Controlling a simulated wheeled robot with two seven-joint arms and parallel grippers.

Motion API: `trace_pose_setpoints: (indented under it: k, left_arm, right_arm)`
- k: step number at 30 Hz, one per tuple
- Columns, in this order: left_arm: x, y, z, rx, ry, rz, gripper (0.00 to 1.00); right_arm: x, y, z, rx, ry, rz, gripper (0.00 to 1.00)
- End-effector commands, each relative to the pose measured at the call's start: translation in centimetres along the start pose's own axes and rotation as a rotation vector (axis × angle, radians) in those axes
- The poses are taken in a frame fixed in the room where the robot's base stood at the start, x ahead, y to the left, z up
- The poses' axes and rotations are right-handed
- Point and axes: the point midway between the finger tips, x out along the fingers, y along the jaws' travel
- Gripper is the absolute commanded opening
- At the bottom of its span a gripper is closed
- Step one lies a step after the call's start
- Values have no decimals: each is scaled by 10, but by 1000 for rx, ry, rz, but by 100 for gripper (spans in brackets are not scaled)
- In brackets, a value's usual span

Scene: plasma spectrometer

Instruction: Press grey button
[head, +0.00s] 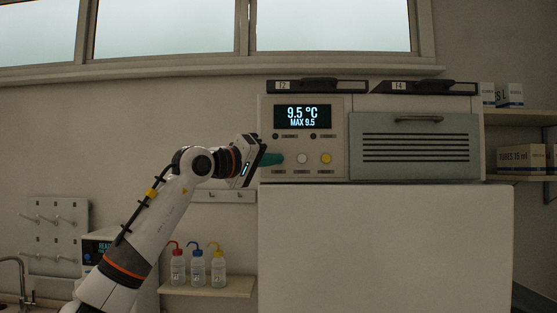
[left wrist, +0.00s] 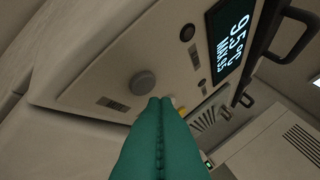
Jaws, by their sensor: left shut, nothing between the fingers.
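The grey button (left wrist: 143,82) is a round knob on the instrument's front panel in the left wrist view. In the head view it cannot be made out; my left gripper covers that part of the panel. My left gripper (head: 281,158) is shut and empty, its green fingers pointing at the lower left of the panel. In the left wrist view the closed fingertips (left wrist: 161,100) appear just below and right of the grey button, apart from it in the picture. Whether they touch the panel cannot be told. My right gripper is not in view.
A white button (head: 302,158) and a yellow button (head: 326,158) sit to the right in the row. Above is a display (head: 302,117) reading 9.5 °C. A vented door (head: 415,146) is at right. Bottles (head: 197,267) stand on a low shelf (head: 235,288).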

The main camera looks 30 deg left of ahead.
Motion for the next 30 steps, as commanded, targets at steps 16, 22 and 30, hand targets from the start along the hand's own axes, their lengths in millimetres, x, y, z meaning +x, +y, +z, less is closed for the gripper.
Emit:
trace_pose_setpoints:
  k: [16,22,30]
  left_arm:
    - [0,0,0,0,0,0,0]
    - [0,0,0,0,0,0,0]
    - [4,1,4,-1,0,1,0]
  right_arm:
    - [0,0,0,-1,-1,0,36]
    - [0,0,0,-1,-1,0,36]
    - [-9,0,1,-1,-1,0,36]
